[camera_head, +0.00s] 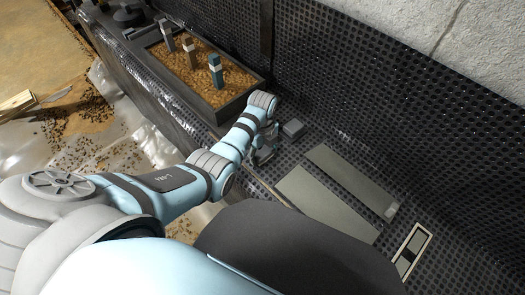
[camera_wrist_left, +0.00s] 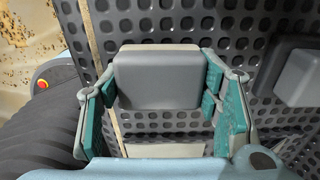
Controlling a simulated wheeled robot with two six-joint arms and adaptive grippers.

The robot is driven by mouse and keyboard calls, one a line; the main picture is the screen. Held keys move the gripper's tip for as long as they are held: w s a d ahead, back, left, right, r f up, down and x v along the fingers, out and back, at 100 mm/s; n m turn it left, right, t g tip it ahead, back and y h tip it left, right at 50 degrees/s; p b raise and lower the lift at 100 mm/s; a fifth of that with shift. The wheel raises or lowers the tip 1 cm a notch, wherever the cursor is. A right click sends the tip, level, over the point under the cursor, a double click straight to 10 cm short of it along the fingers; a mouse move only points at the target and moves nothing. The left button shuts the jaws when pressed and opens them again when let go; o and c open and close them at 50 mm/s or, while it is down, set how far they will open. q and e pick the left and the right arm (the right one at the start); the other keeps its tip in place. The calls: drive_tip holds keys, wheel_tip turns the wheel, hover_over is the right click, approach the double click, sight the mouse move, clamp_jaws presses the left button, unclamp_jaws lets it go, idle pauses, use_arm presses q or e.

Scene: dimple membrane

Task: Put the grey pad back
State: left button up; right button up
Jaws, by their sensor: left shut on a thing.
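A grey pad (camera_wrist_left: 156,82), a rounded block with a thin pale edge along its top side, sits between the teal fingers of my left gripper (camera_wrist_left: 160,85) in the left wrist view. The gripper is shut on it, over the black dimpled membrane (camera_wrist_left: 185,25). In the head view my left gripper (camera_head: 264,150) is at the end of my arm, low by the membrane, and mostly hides the pad. A second grey block (camera_head: 293,128) lies just right of the gripper; it also shows at the right of the left wrist view (camera_wrist_left: 302,76). My right gripper is not in view.
A tray of brown granules (camera_head: 238,98) with three upright posts stands beyond the gripper. Two flat grey-green panels (camera_head: 320,203) (camera_head: 350,178) lie to the right, and a pale-framed strip (camera_head: 420,240) farther right. A dimpled wall (camera_head: 380,75) rises behind.

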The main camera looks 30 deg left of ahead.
use_arm(q)
drive_tip(key=shift+f, duration=0.35)
drive_tip(key=o, duration=1.2)
drive_tip(key=shift+r, duration=0.1)
drive_tip(key=shift+o, duration=0.2)
